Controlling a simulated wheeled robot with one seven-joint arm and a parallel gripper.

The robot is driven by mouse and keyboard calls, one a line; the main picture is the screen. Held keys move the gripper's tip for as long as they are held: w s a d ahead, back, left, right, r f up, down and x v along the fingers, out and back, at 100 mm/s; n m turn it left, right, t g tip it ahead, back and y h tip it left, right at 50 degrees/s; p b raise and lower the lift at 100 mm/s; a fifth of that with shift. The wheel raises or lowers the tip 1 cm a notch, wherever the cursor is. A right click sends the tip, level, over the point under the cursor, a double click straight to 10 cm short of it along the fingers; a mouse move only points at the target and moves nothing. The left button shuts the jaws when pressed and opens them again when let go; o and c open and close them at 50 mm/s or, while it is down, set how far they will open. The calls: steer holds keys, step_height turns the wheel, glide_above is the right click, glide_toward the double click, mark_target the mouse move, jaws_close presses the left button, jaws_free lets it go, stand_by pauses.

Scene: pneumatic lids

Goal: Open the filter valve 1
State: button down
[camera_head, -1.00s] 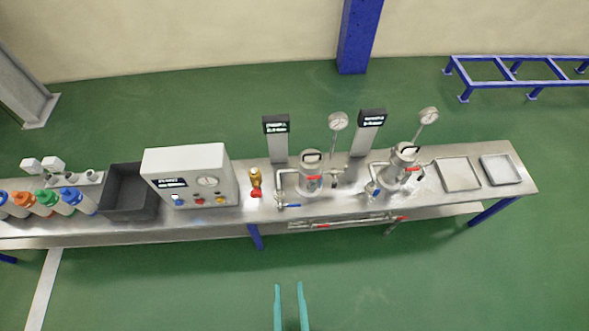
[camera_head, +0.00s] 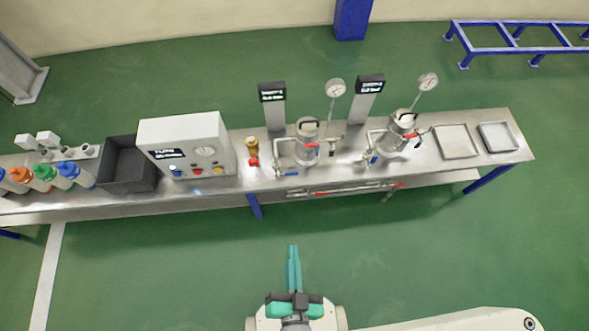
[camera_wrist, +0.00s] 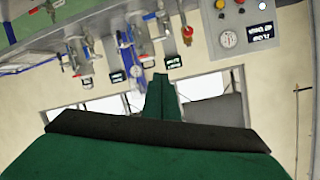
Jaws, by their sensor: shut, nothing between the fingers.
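Two metal filter vessels stand on the steel bench. The left vessel (camera_head: 307,150) has a red-handled valve (camera_head: 311,145) on its front and a blue-handled valve (camera_head: 291,174) low at its left. The right vessel (camera_head: 401,125) also has red and blue valve handles. The label screens are too small to read, so I cannot tell which valve is filter valve 1. My gripper (camera_head: 293,250) is shut and empty, in front of the bench and apart from it. In the wrist view my gripper (camera_wrist: 160,82) shows shut, with the bench upside down above it.
A white control box (camera_head: 185,143), a black bin (camera_head: 128,166) and coloured-cap bottles stand left of the vessels. A small brass and red valve (camera_head: 252,152) stands between box and vessels. Two trays (camera_head: 457,141) lie at the right. The green floor before the bench is clear.

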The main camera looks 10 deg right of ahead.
steer(key=w+d+f+m+g, duration=0.1)
steer(key=w+f+m, duration=0.3)
steer(key=f+m, duration=0.5)
steer(key=m+y, duration=0.1)
steer(key=m, duration=2.1)
glide_toward(292, 174)
step_height(292, 174, down, 3)
steer(key=s, duration=0.2)
steer(key=shift+s+d+r, duration=0.15)
steer(key=shift+s+d, duration=0.05)
steer(key=shift+w, duration=0.1)
steer(key=x, duration=0.9)
steer(key=shift+w, duration=0.4)
